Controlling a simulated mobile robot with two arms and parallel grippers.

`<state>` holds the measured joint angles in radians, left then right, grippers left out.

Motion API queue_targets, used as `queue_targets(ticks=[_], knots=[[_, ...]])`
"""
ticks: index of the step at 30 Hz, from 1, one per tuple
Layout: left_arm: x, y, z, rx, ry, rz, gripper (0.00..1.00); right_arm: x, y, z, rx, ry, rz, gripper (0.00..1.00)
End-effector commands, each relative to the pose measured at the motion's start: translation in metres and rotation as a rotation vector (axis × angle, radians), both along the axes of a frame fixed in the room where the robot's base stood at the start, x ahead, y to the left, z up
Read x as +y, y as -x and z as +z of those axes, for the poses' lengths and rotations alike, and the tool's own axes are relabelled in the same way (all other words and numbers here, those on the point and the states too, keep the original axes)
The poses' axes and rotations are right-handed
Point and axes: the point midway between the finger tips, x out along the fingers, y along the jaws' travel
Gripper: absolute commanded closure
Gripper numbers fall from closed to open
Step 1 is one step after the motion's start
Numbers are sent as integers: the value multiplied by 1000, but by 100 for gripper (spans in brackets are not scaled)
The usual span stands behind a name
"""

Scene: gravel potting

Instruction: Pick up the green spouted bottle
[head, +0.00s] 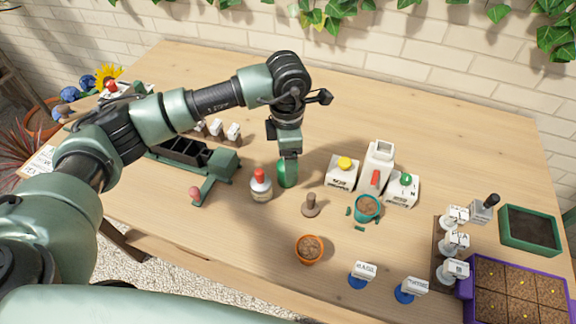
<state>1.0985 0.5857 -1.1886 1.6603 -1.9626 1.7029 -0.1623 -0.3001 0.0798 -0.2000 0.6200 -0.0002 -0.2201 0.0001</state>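The green bottle (286,177) stands on the wooden table near the middle, just right of a clear bottle with a red top (261,186). Its upper part and any spout are hidden behind my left gripper. My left gripper (290,156) points down from above right at the green bottle's top and overlaps it in the picture. Its fingers are too small and too covered to show whether they grip the bottle. My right gripper is not in view.
A terracotta pot (309,249), a teal pot (367,208) and a brown tamper (311,205) stand to the right. White boxes (342,172) stand behind them. A purple-rimmed tray (466,292) is at the lower right. The back of the table is clear.

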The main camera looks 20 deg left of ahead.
Motion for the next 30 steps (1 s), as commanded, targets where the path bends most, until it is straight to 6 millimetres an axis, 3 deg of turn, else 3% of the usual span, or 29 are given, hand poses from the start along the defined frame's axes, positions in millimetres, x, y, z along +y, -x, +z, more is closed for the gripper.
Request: queue_targets(ticks=[3, 10, 11, 18, 30], knots=[[0, 0, -10, 0, 0, 0, 26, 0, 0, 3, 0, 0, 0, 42], [0, 0, -12, -1, 0, -1, 26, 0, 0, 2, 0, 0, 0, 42], [0, 0, -12, -1, 0, -1, 32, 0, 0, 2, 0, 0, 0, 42], [-1, 0, -12, -1, 0, -1, 99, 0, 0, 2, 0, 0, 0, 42], [-1, -1, -5, -4, 2, -1, 100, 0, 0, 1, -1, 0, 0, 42]])
